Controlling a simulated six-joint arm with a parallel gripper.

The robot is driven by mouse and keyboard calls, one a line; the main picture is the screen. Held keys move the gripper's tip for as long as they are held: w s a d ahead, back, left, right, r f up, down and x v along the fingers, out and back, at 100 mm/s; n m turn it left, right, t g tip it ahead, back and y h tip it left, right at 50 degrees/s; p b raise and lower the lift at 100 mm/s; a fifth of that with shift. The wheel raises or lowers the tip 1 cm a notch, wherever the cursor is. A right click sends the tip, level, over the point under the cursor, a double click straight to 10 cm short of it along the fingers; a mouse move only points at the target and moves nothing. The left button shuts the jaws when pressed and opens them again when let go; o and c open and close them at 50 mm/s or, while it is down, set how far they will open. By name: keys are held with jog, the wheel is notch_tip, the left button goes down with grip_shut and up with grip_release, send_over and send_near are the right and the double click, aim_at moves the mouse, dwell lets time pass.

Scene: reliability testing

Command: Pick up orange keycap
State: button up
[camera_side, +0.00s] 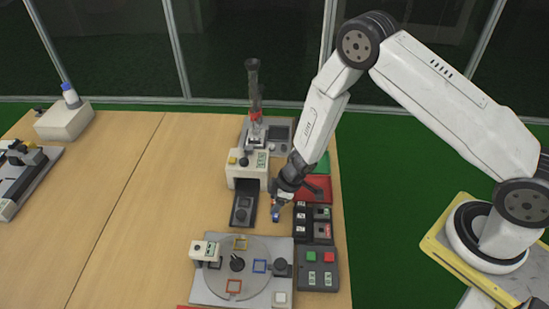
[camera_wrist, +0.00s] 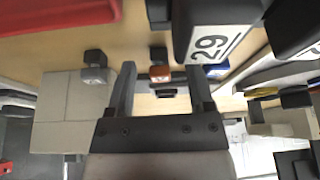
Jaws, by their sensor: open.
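A small orange keycap (camera_wrist: 160,73) shows in the wrist view, between the two fingers of my gripper (camera_wrist: 160,69) as seen from the wrist. The fingers are apart, with visible gaps to either side of the keycap. In the side view my gripper (camera_side: 277,203) points down over the table, to the left of the black block with white labels. A small blue piece (camera_side: 275,216) shows just below its tip there. I cannot make out the orange keycap in the side view.
A black block labelled 29 (camera_wrist: 212,38) is close to my right finger in the wrist view. In the side view, a turntable plate (camera_side: 212,292), a button box (camera_side: 318,281), a red tray (camera_side: 318,188) and a cream machine (camera_side: 238,171) surround the gripper. The table's left middle is clear.

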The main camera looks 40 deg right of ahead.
grip_shut()
jog(key=shift+r, duration=0.1)
dwell(0.3)
notch_tip(320, 180, up, 10)
dwell(0.9)
dwell(0.6)
